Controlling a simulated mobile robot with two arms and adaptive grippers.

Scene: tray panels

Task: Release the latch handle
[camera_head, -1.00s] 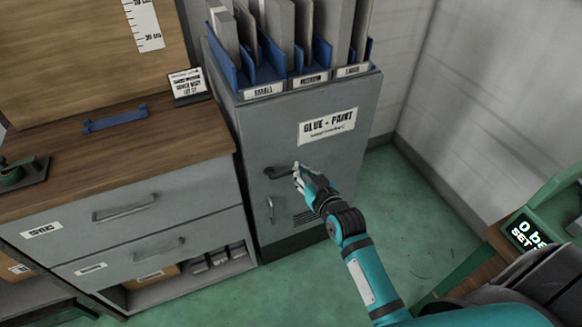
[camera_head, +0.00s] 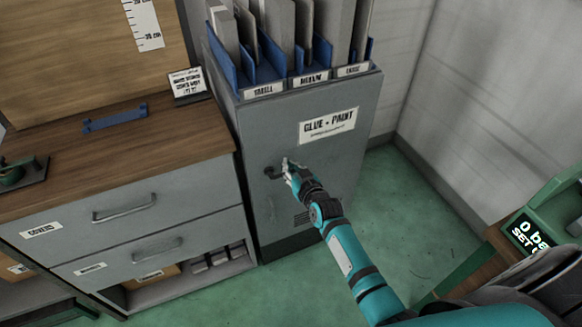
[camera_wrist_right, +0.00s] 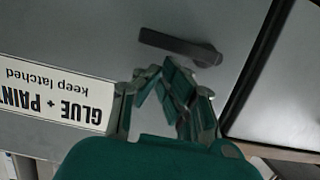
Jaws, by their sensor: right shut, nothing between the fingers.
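The dark latch handle (camera_head: 273,173) is on the front of the grey cabinet (camera_head: 345,165), below its "GLUE + PAINT" label (camera_head: 328,125). In the right wrist view the handle (camera_wrist_right: 178,45) is a short dark bar with a rounded pivot end, and the label is upside down. My right gripper (camera_head: 287,163) is at the handle's right part and hides some of it. In the wrist view its fingers (camera_wrist_right: 160,72) are shut and empty, with their tips close to the bar; I cannot tell whether they touch it. My left gripper is not in view.
A drawer unit (camera_head: 190,188) with a wooden top stands to the left. Blue holders (camera_head: 268,72) with upright panels are on the cabinet. Green floor (camera_head: 400,215) is free at right.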

